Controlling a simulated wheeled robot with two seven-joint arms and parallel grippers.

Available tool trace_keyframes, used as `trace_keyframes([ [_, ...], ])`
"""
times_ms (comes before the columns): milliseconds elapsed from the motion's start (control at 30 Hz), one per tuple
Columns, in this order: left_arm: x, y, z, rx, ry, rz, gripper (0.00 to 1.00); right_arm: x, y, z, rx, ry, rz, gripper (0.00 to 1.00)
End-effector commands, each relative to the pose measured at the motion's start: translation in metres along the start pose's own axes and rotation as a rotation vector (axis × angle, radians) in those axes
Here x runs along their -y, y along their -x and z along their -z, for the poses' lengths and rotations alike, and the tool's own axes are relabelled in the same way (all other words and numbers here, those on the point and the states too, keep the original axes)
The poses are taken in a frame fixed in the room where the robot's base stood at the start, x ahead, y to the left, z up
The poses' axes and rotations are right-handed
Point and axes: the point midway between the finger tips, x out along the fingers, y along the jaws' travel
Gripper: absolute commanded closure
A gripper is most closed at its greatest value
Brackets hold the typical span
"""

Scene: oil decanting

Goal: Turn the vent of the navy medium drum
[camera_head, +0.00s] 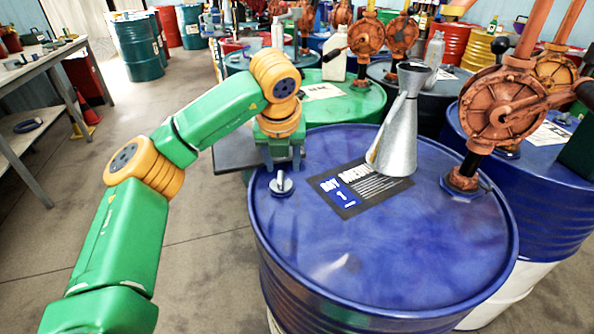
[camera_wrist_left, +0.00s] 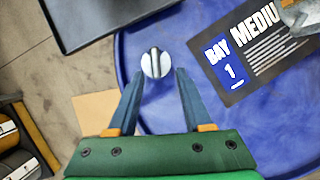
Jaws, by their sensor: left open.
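The navy medium drum (camera_head: 400,258) stands upright in front of me, with a dark label (camera_head: 365,188) on its lid that also shows in the left wrist view (camera_wrist_left: 262,65). Its vent (camera_head: 281,184) is a small silver knob near the left edge of the lid. In the left wrist view the vent (camera_wrist_left: 155,63) lies just beyond the fingertips, roughly midway between them, with its bar lengthwise between the fingers. My right gripper is not in view.
A metal funnel (camera_head: 396,140) stands on the lid beside the label. An orange rotary pump (camera_head: 500,112) rises at the lid's right edge. A green drum (camera_head: 345,104) stands behind, another blue drum (camera_head: 533,182) to the right. The floor at left is clear up to a workbench (camera_head: 45,68).

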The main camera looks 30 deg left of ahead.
Motion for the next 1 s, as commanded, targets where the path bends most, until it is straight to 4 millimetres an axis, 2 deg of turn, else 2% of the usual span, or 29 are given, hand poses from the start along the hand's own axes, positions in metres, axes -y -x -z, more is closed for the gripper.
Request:
trace_keyframes([
  [100,-0.001,-0.025,0.000,-0.004,0.001,-0.004,0.50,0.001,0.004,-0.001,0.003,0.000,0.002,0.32],
  [233,-0.001,-0.045,0.000,-0.003,0.000,-0.002,0.50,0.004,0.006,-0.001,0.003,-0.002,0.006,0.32],
  [333,0.000,-0.052,0.000,-0.001,0.000,0.000,0.50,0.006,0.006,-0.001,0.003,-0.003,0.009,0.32],
  [533,0.000,-0.053,0.000,-0.001,0.000,0.000,0.50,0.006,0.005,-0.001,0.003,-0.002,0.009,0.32],
  [567,0.000,-0.053,0.000,-0.001,0.000,0.000,0.55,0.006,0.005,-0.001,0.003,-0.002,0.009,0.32],
  [700,0.000,-0.053,0.000,-0.001,0.000,0.000,0.93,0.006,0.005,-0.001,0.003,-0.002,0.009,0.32],
  [733,0.000,-0.053,0.000,-0.001,0.000,0.000,1.00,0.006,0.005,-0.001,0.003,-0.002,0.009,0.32],
  [1000,-0.001,-0.053,0.000,-0.001,-0.005,0.002,1.00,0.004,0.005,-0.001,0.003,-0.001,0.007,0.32],
])
